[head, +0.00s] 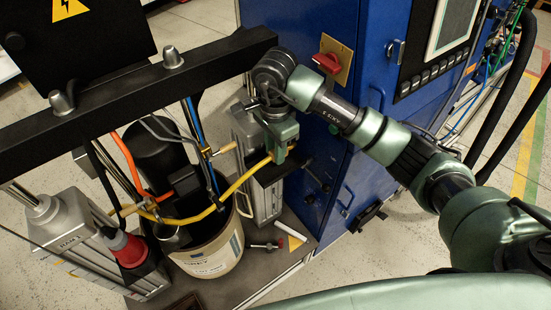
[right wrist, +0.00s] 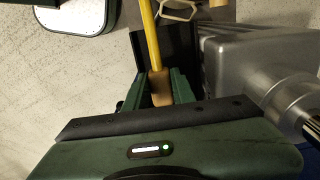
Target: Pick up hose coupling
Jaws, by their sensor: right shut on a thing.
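The hose coupling (right wrist: 159,88) is a tan-brown piece at the end of a yellow hose (right wrist: 151,35). In the right wrist view it sits between the fingers of my right gripper (right wrist: 163,91), which is shut on it. In the head view my right gripper (head: 279,156) is beside the blue cabinet, above the base plate, and mostly hides the coupling. The yellow hose (head: 232,191) runs from the gripper down to the left across the drum (head: 212,264). My left gripper is in neither view.
A black beam (head: 125,78) crosses above the drum. Grey columns (head: 262,195) stand on both sides of it. The blue cabinet (head: 335,165) with a red switch (head: 328,63) is close to my right arm.

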